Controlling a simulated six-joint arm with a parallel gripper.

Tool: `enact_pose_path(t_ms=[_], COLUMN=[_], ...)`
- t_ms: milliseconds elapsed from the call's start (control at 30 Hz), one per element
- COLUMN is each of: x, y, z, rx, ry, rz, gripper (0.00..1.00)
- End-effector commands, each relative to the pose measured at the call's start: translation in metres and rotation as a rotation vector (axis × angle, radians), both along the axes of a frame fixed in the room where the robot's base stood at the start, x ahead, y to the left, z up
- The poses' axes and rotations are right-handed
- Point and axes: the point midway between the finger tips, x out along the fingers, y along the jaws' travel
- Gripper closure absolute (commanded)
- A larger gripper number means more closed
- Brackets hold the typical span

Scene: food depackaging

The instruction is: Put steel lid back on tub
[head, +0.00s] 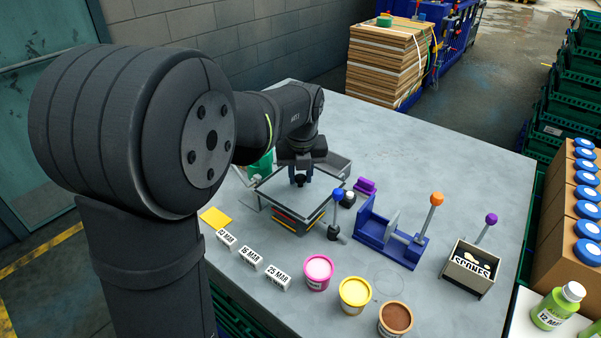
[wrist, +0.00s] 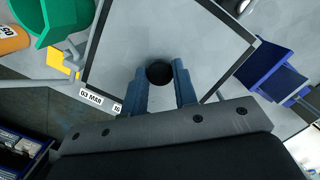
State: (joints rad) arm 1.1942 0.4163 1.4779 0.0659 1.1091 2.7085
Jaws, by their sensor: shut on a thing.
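The steel lid (head: 277,196) is a flat, square grey plate with a dark rim and a round black knob (wrist: 159,73) in its middle. My gripper (head: 300,178) is above the plate with its blue fingers around the knob, and it is shut on it; the fingers (wrist: 160,80) also show in the wrist view. Beneath the plate, dark, yellow and red edges (head: 297,221) show in the head view. I cannot tell whether these belong to the tub or whether the lid touches what is below. A grey tray-like wall (head: 336,163) shows just behind the plate.
A blue fixture with an orange-knobbed lever (head: 436,199) stands to the right. Pink (head: 318,272), yellow (head: 355,294) and brown (head: 396,318) cups and date blocks (head: 250,259) line the front. The table's back right is clear.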

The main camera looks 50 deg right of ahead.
Motion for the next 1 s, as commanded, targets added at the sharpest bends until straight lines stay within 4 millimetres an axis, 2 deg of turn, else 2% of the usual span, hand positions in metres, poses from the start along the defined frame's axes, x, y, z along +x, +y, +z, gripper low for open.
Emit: enact_pose_path(t_ms=[33, 133, 400, 533, 1000], x=[0.0, 0.0, 0.0, 0.0, -0.01], y=[0.0, 0.0, 0.0, 0.0, 0.01], z=[-0.001, 0.0, 0.0, 0.009, 0.1], rx=[0.0, 0.0, 0.0, -0.002, -0.003], ry=[0.0, 0.0, 0.0, -0.001, 0.0], rz=[0.0, 0.0, 0.0, 0.0, 0.0], gripper=[0.7, 0.52, 0.52, 0.52, 0.52])
